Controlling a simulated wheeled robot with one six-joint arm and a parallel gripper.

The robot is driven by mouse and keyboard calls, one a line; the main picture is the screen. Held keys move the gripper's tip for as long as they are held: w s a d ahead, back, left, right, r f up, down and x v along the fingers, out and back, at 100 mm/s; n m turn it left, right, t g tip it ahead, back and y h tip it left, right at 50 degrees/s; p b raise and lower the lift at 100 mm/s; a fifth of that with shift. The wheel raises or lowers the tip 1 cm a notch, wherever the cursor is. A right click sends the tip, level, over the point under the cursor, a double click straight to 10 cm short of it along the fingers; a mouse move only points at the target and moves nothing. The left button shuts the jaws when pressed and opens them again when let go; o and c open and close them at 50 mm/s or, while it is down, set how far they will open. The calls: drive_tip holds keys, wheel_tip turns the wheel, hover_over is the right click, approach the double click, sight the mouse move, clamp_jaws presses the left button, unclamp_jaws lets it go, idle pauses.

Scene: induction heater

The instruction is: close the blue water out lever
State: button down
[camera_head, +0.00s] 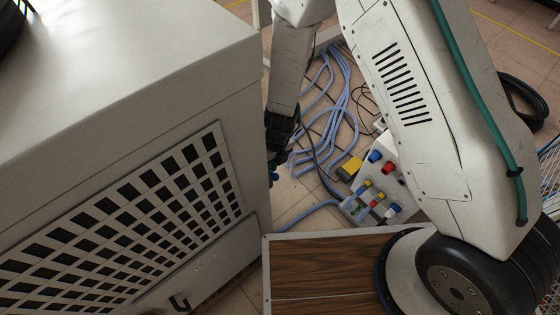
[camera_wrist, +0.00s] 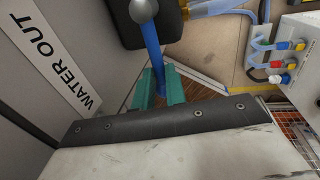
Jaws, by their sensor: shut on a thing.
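My gripper (camera_wrist: 159,84) is shut on the lower part of the lever. A white "WATER OUT" label (camera_wrist: 58,62) is on the grey panel to the left of the lever. In the head view, my gripper (camera_head: 274,150) is a dark shape beside the right edge of the grey cabinet (camera_head: 235,95). A small blue bit shows there, but the cabinet edge hides most of the grip.
A white box with coloured connectors (camera_head: 378,200) stands on the floor right of the cabinet, with blue hoses (camera_head: 335,100) behind it. A yellow-and-black object (camera_head: 349,168) lies near it. In the wrist view, a black block (camera_wrist: 172,22) sits behind the lever.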

drive_tip(key=shift+a, duration=0.1)
idle(0.3)
drive_tip(key=c, duration=1.4)
unclamp_jaws()
drive_tip(key=shift+c, duration=0.2)
wheel_tip(320, 180, up, 8)
drive_tip(key=d, duration=0.1)
drive_tip(key=shift+w+d+f, duration=0.15)
drive_tip(key=shift+w, duration=0.2)
